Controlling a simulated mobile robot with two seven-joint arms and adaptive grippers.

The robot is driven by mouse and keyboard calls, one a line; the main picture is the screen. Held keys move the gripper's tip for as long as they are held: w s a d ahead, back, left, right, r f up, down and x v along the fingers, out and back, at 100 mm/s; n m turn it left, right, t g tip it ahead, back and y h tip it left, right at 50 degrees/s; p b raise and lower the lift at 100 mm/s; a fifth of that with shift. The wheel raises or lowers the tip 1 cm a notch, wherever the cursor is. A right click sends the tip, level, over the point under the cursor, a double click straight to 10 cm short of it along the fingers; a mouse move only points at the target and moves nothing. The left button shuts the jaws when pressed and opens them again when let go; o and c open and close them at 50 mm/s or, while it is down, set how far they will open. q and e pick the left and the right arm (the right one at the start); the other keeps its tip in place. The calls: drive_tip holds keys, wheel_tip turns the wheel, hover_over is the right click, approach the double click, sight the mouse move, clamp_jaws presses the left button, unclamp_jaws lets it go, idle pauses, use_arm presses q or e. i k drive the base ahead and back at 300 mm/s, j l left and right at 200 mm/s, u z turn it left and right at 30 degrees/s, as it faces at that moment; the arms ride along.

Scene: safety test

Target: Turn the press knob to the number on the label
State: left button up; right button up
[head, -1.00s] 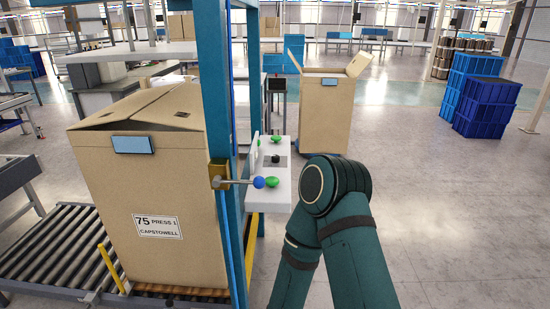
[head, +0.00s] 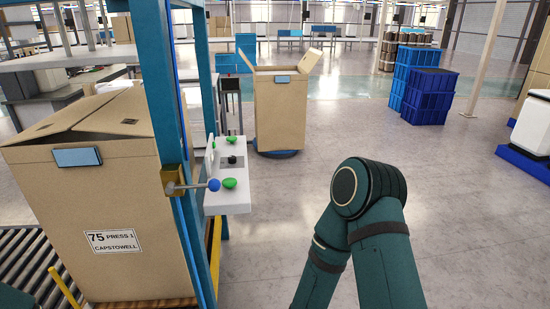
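The label (head: 112,241) on the large cardboard box reads "75 PRESS 1 CAPSTOWELL". A white control panel (head: 236,199) is mounted on the blue frame right of the box. It carries a black knob (head: 232,161) between two green buttons, one nearer (head: 229,183) and one farther (head: 231,139). The number the knob points to is too small to read. A blue-balled lever (head: 213,185) sticks out from a brass block on the post. My dark green right arm stands right of the panel, apart from it. Neither gripper shows.
The large cardboard box (head: 70,190) stands on a roller conveyor (head: 25,262) at left. Another open box (head: 281,115) stands behind the panel. Blue crates (head: 433,97) and a white-and-blue machine (head: 532,128) are at right.

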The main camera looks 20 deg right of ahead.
sight(232, 159)
drive_tip(key=i+l+z, duration=0.1)
drive_tip(key=z, duration=0.35)
drive_tip(key=l+z, duration=0.1)
drive_tip(key=z, duration=0.35)
drive_tip(key=i+z, duration=0.15)
drive_tip(key=z, duration=0.35)
drive_tip(key=i, duration=1.45)
drive_tip(key=i+l+u, duration=0.1)
drive_tip(key=i+u, duration=0.15)
drive_tip(key=i, duration=0.3)
drive_tip(key=i+l+u, duration=0.25)
drive_tip(key=i, duration=0.3)
drive_tip(key=j, duration=0.1)
